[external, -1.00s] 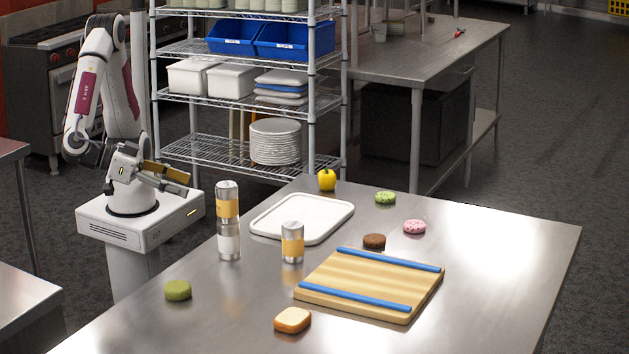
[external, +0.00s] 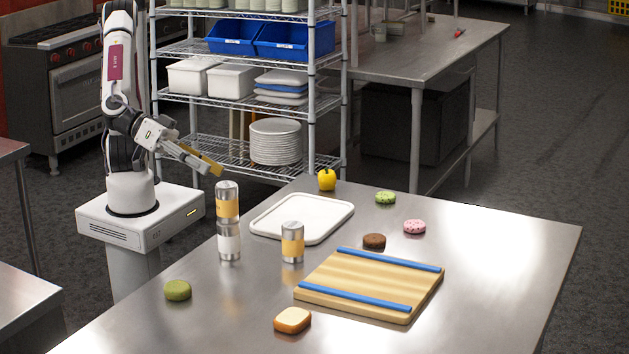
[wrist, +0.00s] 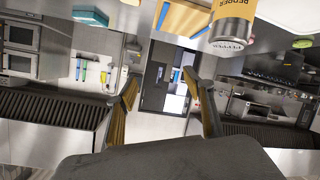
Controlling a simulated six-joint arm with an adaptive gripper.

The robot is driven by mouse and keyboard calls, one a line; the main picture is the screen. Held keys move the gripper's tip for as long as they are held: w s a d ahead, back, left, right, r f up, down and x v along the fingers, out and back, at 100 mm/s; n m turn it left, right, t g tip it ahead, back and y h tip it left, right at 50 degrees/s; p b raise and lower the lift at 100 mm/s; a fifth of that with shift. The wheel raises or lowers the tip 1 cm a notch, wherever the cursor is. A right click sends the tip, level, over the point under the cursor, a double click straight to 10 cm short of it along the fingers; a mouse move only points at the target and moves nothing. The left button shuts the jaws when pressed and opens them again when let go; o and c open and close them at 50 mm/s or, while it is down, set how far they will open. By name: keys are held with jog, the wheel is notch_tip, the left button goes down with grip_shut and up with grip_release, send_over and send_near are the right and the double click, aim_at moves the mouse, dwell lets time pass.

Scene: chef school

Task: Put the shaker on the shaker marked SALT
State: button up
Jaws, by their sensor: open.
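A shaker with an orange band (external: 227,203) stands upright on top of a shaker with a white band (external: 229,240), at the table's left edge. Another orange-banded shaker (external: 292,243) stands alone to their right. No SALT mark is readable. In the wrist view, an orange-banded shaker (wrist: 232,28) with PEPPER on its metal end shows at the top, cut off by the frame; I cannot tell for sure which one it is. My gripper (external: 214,169) is open and empty, up and left of the stack, apart from it. Its two spread fingers show in the wrist view (wrist: 163,88).
A white tray (external: 262,232) lies behind the shakers. A cutting board (external: 365,283) with blue strips is to the right. A bread-like piece (external: 292,320), a green round piece (external: 178,290), a brown one (external: 374,241) and a yellow apple (external: 327,180) are around. The right table side is clear.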

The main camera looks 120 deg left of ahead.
jog(key=s+a+r+m+g+h, duration=0.1)
jog(key=s+a+r+m+h, duration=0.2)
jog(key=a+r+m+h, duration=0.25)
jog(key=s+a+f+g+y, duration=0.2)
jog(key=s+a+f, duration=0.3)
jog(key=s+a, duration=0.4)
jog(key=s+a+f+g+y, duration=0.2)
jog(key=s+a+f+g, duration=0.3)
jog(key=s+a, duration=0.5)
jog(key=shift+s+f, duration=0.5)
jog(key=shift+f, duration=0.15)
jog(key=shift+d+y, duration=0.1)
jog(key=shift+y, duration=0.15)
dwell(4.7)
